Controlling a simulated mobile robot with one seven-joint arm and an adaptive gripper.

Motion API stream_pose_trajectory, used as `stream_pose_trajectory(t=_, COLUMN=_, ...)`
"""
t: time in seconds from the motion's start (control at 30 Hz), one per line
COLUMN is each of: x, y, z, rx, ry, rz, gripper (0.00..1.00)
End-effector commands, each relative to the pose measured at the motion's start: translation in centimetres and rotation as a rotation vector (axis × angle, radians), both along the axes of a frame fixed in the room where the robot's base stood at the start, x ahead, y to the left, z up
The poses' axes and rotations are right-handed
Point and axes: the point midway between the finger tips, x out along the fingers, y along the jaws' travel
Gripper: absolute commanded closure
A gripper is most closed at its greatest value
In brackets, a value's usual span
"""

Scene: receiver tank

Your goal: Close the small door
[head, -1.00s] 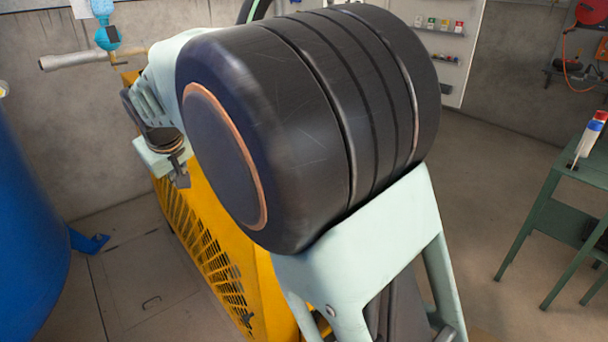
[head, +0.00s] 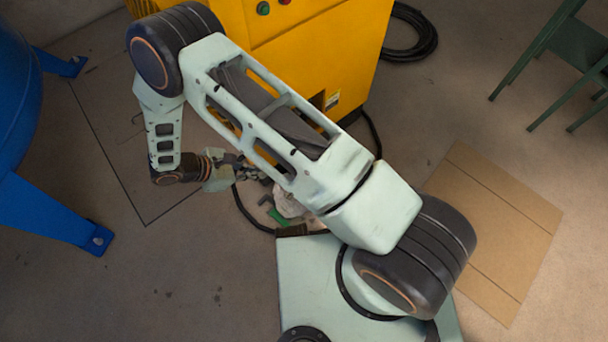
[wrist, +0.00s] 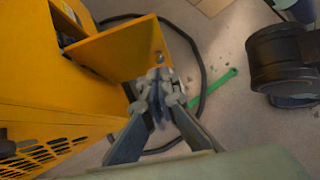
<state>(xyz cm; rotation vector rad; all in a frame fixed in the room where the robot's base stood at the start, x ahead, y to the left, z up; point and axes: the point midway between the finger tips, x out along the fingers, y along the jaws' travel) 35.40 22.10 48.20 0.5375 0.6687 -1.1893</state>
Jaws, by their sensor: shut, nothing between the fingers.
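The small door (wrist: 125,48) is a yellow panel standing open from the yellow cabinet (wrist: 50,100) in the wrist view. A dark gap shows at its left, beside the cabinet. My gripper (wrist: 157,80) is shut and empty, with its fingertips at the door's lower right corner. I cannot tell whether they touch it. In the head view, my gripper (head: 250,172) is low, near the floor and in front of the cabinet (head: 320,40). My arm hides most of that area there, and I cannot make out the door.
A black hose (wrist: 203,75) curves on the floor around my gripper, and a green tool (wrist: 213,88) lies beside it. A blue tank (head: 15,100) with splayed feet stands at left. Flat cardboard (head: 500,230) and a green table (head: 550,60) are at right.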

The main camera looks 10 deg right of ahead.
Motion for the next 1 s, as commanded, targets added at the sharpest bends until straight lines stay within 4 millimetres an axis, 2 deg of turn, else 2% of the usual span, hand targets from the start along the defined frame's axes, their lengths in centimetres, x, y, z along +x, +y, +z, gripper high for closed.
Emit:
stream_pose_trajectory(t=0.03, x=-0.5, y=-0.2, z=-0.9, rx=-0.013, ry=0.014, rz=0.018, gripper=1.0)
stream_pose_trajectory(t=0.27, x=-0.8, y=-1.3, z=-2.3, rx=-0.032, ry=0.028, rz=0.038, gripper=1.0)
stream_pose_trajectory(t=0.73, x=1.3, y=-7.6, z=-9.0, rx=-0.031, ry=0.028, rz=0.035, gripper=1.0)
stream_pose_trajectory(t=1.0, x=2.5, y=-10.6, z=-8.5, rx=-0.028, ry=0.026, rz=0.035, gripper=1.0)
